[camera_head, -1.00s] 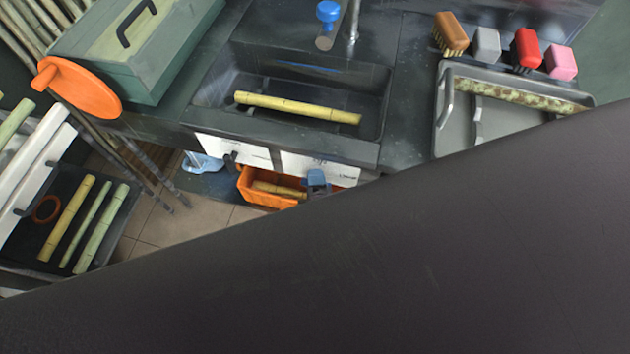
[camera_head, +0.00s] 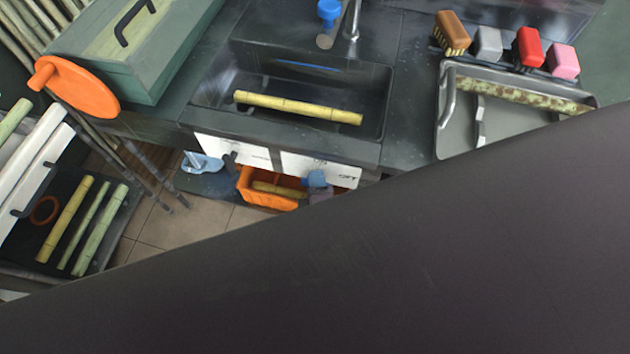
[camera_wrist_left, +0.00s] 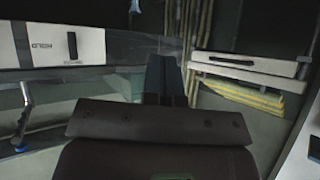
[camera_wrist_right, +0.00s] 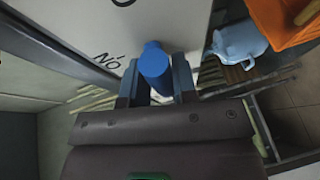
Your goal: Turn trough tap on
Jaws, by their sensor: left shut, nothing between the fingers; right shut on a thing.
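A blue tap knob (camera_wrist_right: 153,62) shows between the fingers of my right gripper (camera_wrist_right: 155,80), in front of a white panel with black lettering. My right gripper is shut on it. In the head view the blue knob (camera_head: 316,179) is under the sink's front edge, just right of an orange crate; the grey fingers below it are small and partly hidden by my dark arm. A sink trough (camera_head: 212,90) holds a yellow cane piece. My left gripper (camera_wrist_left: 167,65) is shut and empty in the left wrist view, and is not visible in the head view.
Another blue knob (camera_head: 328,12) stands behind the sink beside a metal spout (camera_head: 352,22). The orange crate (camera_head: 268,202) and a light-blue jug (camera_head: 203,163) are below the counter. A metal tray (camera_head: 510,118) lies at right, brushes behind it. My arm hides the lower right.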

